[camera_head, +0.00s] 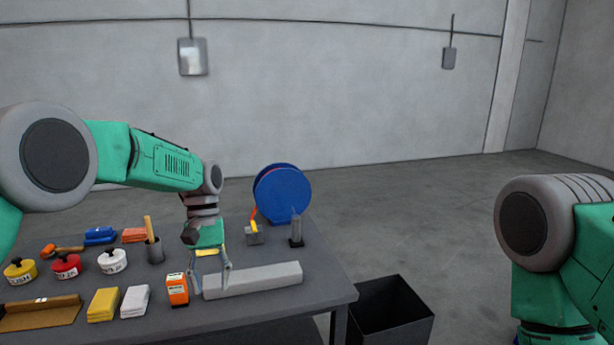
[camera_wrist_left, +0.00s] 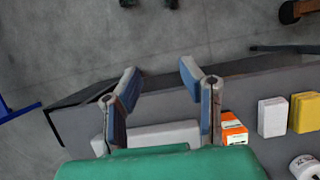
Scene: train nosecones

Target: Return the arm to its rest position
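My left arm (camera_head: 160,162) reaches in from the left over the table. My left gripper (camera_head: 209,283) points down above the table, beside the orange box and at the left end of the long grey bar. In the left wrist view its two fingers (camera_wrist_left: 158,85) are spread apart with nothing between them. My right arm (camera_head: 545,235) shows at the right edge in the head view. Its gripper is out of view.
The table (camera_head: 330,290) carries a grey bar (camera_head: 255,280), an orange box (camera_head: 177,289), yellow and white blocks, several labelled pots, a cup (camera_head: 154,250) and a blue reel (camera_head: 282,194). A black bin (camera_head: 390,312) stands right of the table. Floor between bin and right arm is clear.

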